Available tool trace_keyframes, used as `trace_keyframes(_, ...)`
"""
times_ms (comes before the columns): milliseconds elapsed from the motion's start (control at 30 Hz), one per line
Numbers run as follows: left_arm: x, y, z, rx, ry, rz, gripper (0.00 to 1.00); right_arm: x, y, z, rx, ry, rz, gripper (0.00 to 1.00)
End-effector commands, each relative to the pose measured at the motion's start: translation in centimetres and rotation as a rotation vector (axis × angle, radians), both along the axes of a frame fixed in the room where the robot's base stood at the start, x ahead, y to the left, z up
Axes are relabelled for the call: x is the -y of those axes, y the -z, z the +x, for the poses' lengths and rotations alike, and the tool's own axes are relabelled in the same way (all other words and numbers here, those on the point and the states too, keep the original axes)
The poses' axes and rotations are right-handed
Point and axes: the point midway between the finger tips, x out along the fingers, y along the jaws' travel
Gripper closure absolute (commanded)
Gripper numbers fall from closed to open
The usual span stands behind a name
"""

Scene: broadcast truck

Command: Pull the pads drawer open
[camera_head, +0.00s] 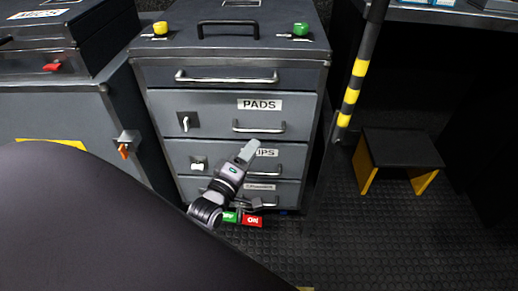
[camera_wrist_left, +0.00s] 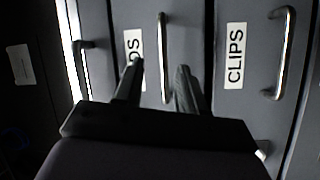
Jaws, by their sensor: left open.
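The pads drawer (camera_head: 215,107) is the grey drawer front labelled PADS in the cabinet, and it looks shut. Its silver bar handle (camera_head: 258,127) is horizontal. In the left wrist view the handle (camera_wrist_left: 163,45) appears upright in the picture, and the PADS label is partly hidden by a finger. My left gripper (camera_head: 246,153) is open and empty, just below the pads handle in the head view. In the left wrist view its two fingertips (camera_wrist_left: 160,68) appear on either side of the handle; I cannot tell whether they reach around it. My right gripper is not in view.
The clips drawer (camera_head: 180,155) is directly below, with its own handle (camera_wrist_left: 288,55). A top drawer handle (camera_head: 226,77) sits above. Latches (camera_head: 186,122) are on the drawers' left side. A black step stool (camera_head: 397,147) and a striped post (camera_head: 351,95) stand to the right.

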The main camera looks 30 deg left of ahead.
Motion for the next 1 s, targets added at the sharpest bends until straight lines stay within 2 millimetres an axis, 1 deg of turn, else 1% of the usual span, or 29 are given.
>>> trace_keyframes(33, -0.5, 1.2, 0.5, 0.033, -0.009, -0.051, 0.6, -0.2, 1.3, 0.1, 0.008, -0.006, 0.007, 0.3)
trace_keyframes(133, -1.2, 1.3, 1.1, 0.084, -0.02, -0.132, 0.6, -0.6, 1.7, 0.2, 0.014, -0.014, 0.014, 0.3)
trace_keyframes(267, -1.7, 1.2, 1.5, 0.12, -0.025, -0.188, 0.6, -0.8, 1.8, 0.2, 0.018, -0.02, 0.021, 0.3)
trace_keyframes(367, -1.9, 1.0, 2.0, 0.13, -0.026, -0.202, 0.6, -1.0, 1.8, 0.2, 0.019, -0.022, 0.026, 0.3)
trace_keyframes(467, -2.0, 0.8, 3.0, 0.131, -0.025, -0.201, 0.6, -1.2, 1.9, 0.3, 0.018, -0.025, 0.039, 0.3)
trace_keyframes(700, -2.5, 0.3, 6.1, 0.129, -0.025, -0.198, 0.6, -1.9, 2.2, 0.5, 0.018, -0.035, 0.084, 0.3)
trace_keyframes(800, -2.7, 0.1, 7.2, 0.128, -0.025, -0.198, 0.6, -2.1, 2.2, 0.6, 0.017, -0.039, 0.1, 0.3)
trace_keyframes(1000, -2.9, -0.2, 8.3, 0.126, -0.026, -0.199, 0.6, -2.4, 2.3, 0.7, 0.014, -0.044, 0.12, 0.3)
